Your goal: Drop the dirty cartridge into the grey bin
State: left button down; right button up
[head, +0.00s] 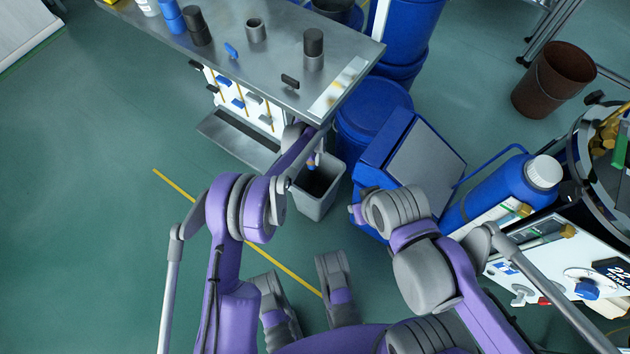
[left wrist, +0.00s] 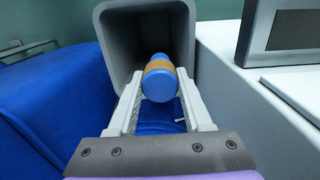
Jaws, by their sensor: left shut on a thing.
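The grey bin (head: 317,211) stands on the floor below the corner of the steel bench, its mouth facing up. In the left wrist view the bin (left wrist: 112,50) opens just beyond my fingers, and its inside looks empty as far as it shows. My left gripper (left wrist: 158,88) is shut on the cartridge (left wrist: 160,80), blue with a brown, dirty-looking band. The cartridge lines up with the bin's mouth in that view. In the head view the cartridge (head: 311,162) shows only as a small speck over the bin, partly hidden by my arm.
The steel bench (head: 270,75) with small jars is at the bin's upper left. A blue drum (head: 372,105) and a blue box-shaped unit with a grey panel (head: 425,165) stand close on its right. A brown bucket (head: 553,80) is farther right. Open green floor lies left.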

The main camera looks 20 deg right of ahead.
pick_arm(q)
jog(key=shift+s+f+b, duration=0.2)
jog(key=shift+f+b, duration=0.15)
jog(key=shift+f, duration=0.4)
jog(key=shift+f+b, duration=0.85)
jog(key=shift+f, duration=1.25)
jog(key=shift+c, duration=1.2)
grip_release()
jog(key=shift+r, duration=0.1)
notch_tip(320, 180, up, 7)
jog(key=shift+r+p, duration=0.2)
jog(key=shift+p, duration=0.8)
